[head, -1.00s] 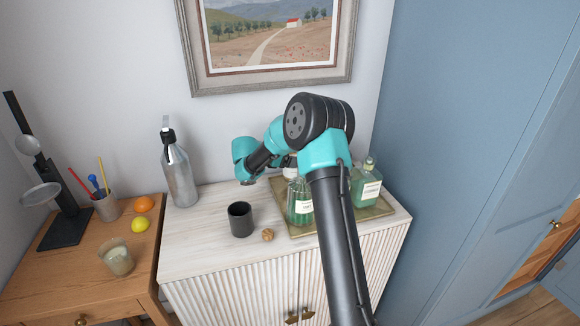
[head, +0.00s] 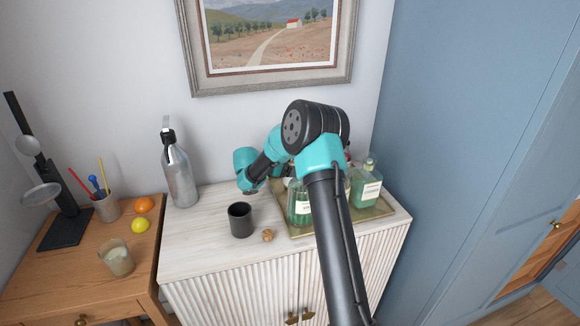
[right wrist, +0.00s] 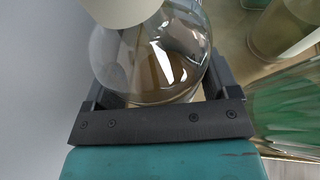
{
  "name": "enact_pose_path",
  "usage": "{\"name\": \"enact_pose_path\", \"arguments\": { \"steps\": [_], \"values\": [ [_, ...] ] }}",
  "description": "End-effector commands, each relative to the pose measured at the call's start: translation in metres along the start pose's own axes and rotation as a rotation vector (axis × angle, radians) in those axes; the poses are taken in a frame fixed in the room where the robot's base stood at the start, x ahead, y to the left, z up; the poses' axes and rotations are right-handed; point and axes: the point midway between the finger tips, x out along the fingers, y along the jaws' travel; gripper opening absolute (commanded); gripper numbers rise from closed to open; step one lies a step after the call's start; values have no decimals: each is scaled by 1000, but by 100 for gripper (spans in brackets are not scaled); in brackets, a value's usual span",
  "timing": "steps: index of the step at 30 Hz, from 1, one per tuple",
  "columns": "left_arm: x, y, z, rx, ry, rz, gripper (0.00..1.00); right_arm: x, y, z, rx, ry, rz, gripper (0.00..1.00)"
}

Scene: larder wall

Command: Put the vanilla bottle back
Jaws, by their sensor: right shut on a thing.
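My right gripper (right wrist: 160,88) is shut on a clear round glass bottle (right wrist: 150,65) with some brown liquid low in it and a cream stopper (right wrist: 118,8). No label shows on its visible side, but it fits the vanilla bottle. In the head view my right arm reaches over the cabinet top, and the arm hides most of the held bottle at the back left of the gold tray (head: 378,211). Whether the bottle touches the tray cannot be told. My left gripper is out of view.
On the tray stand a green labelled bottle (head: 298,206) and another green bottle (head: 367,186) at right. A black cup (head: 240,220) and a walnut (head: 267,236) are left of the tray. A grey siphon bottle (head: 180,175) stands at the back left.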

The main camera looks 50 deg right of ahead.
Motion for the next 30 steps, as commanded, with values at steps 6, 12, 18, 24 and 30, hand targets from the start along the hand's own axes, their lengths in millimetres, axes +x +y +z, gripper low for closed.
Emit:
{"name": "enact_pose_path", "arguments": {
  "steps": [6, 12, 18, 24, 30],
  "values": [
    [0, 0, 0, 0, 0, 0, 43, 1, 0, -2, -1, 0, 0, 96],
    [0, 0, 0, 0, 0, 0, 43, 0, 0, -1, -1, 0, 0, 100],
    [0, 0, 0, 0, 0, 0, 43, -2, 0, 2, 0, 0, 1, 100],
    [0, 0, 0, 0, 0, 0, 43, -25, 1, 2, 0, 0, 3, 100],
    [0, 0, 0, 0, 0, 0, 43, -62, 1, 1, 0, 1, 4, 100]
  ]
}}
